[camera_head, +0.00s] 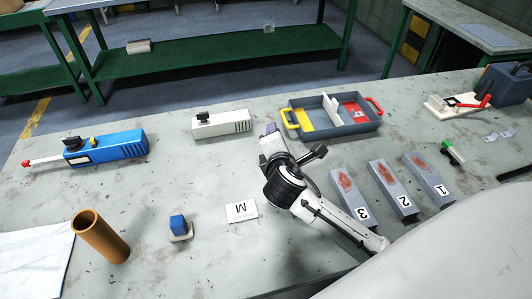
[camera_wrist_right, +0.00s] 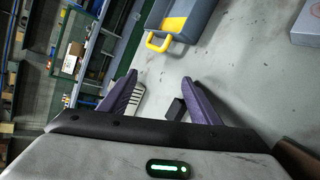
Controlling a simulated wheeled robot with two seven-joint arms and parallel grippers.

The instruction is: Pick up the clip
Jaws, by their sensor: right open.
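My right gripper (camera_head: 271,131) is over the table between the white box and the tray, and the arm hides what lies beneath it. In the right wrist view its two purple fingers (camera_wrist_right: 160,92) are spread apart. A small dark block (camera_wrist_right: 176,109) shows between them, close to the right finger. I cannot tell whether it is the clip or whether it touches the finger. Two small bent metal pieces (camera_head: 498,134) lie at the right of the table and may be clips. My left gripper is not in view.
A white box (camera_head: 222,125) with a black knob stands left of the gripper. A grey-blue tray (camera_head: 363,128) with yellow and red handles is to its right.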

